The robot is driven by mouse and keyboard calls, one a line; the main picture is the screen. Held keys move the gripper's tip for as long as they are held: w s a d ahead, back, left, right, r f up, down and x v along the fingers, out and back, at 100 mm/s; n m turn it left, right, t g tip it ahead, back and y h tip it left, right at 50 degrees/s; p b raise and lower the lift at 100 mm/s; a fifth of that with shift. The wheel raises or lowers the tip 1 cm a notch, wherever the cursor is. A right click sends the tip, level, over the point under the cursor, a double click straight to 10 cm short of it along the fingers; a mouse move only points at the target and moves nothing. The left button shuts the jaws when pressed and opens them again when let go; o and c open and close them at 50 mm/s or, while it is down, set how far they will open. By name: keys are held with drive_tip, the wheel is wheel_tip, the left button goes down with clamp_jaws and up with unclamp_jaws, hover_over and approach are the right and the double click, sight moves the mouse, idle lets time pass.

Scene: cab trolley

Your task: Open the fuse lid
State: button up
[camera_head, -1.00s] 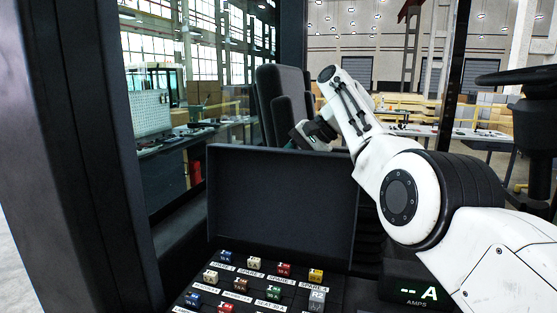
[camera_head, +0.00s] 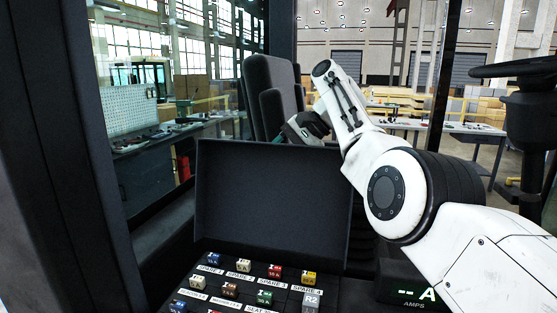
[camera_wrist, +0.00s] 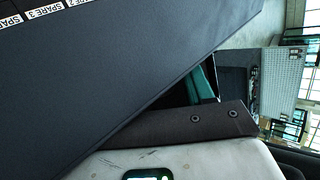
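The fuse lid (camera_head: 272,200) is a flat dark panel standing raised, upright or nearly so, at the back of the fuse panel (camera_head: 222,292). The fuses below it are uncovered. In the wrist view the lid (camera_wrist: 110,70) fills the upper left as a large dark slanting surface. My gripper (camera_head: 298,132) is beyond the lid's top edge, near its upper right. Its fingertips are mostly hidden, and I cannot tell whether it touches the lid. A teal part of it shows past the lid's edge in the wrist view. Whether its fingers are open is unclear.
Several coloured fuses with SPARE labels (camera_head: 241,275) sit in the panel. An AMPS display (camera_head: 412,293) is at its right. A dark seat (camera_head: 272,85) stands behind the lid, a steering wheel (camera_head: 515,68) at the right. A thick dark cab pillar (camera_head: 70,150) is at the left.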

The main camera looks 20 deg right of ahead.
drive_tip(key=shift+o, duration=0.2)
drive_tip(key=shift+d, duration=0.1)
drive_tip(key=p+v, duration=0.3)
drive_tip(key=v, duration=0.7)
drive_tip(key=shift+d+r, duration=0.2)
drive_tip(key=shift+r, duration=0.05)
drive_tip(key=shift+s, duration=0.1)
